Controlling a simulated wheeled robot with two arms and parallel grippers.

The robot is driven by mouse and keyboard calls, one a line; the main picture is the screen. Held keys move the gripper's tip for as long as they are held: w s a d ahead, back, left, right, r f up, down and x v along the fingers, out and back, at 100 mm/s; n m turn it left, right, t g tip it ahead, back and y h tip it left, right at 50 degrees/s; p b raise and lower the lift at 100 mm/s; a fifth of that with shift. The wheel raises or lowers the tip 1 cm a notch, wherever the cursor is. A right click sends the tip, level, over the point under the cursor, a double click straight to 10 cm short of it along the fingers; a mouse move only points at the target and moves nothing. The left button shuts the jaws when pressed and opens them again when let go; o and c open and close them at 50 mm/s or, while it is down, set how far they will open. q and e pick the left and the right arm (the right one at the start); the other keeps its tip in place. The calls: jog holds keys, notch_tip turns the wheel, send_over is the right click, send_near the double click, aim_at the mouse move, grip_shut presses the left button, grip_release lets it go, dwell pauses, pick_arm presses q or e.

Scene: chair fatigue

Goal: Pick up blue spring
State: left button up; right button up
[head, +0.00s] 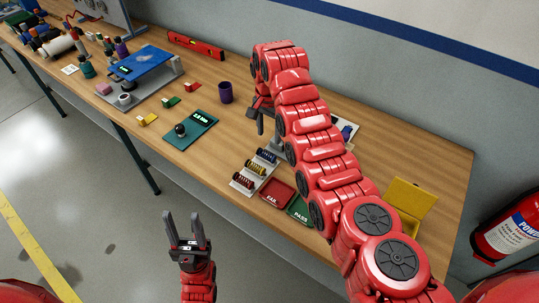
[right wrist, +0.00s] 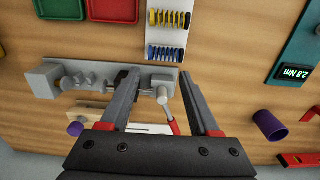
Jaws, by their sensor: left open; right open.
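The blue spring (head: 267,156) lies on a pale rack (head: 240,181) on the workbench, at the far end of a row with a yellow spring (head: 257,168) and a red spring (head: 247,181). In the right wrist view the blue spring (right wrist: 166,52) is ahead of my fingertips, below the yellow spring (right wrist: 170,18). My right gripper (head: 262,122) is open and empty, beyond the rack and partly hidden by its own arm; it also shows in the right wrist view (right wrist: 160,80). My left gripper (head: 183,216) is open and empty in front of the bench.
A grey fixture (right wrist: 110,82) lies close under my right fingers. A red FAIL tray (head: 277,195) and a green PASS tray (head: 299,208) sit beside the rack. A purple cup (head: 225,92), torque gauge (head: 191,131) and yellow box (head: 410,197) are also on the bench.

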aim_at(270, 154)
notch_tip(270, 154, down, 3)
jog(key=shift+s+f+p, duration=0.15)
jog(key=shift+f+p, duration=0.05)
jog(key=shift+p, duration=0.4)
notch_tip(270, 154, down, 4)
jog(key=p, duration=0.2)
jog(key=shift+r+p, duration=0.2)
jog(key=shift+p, duration=0.1)
jog(key=shift+f, duration=1)
grip_shut()
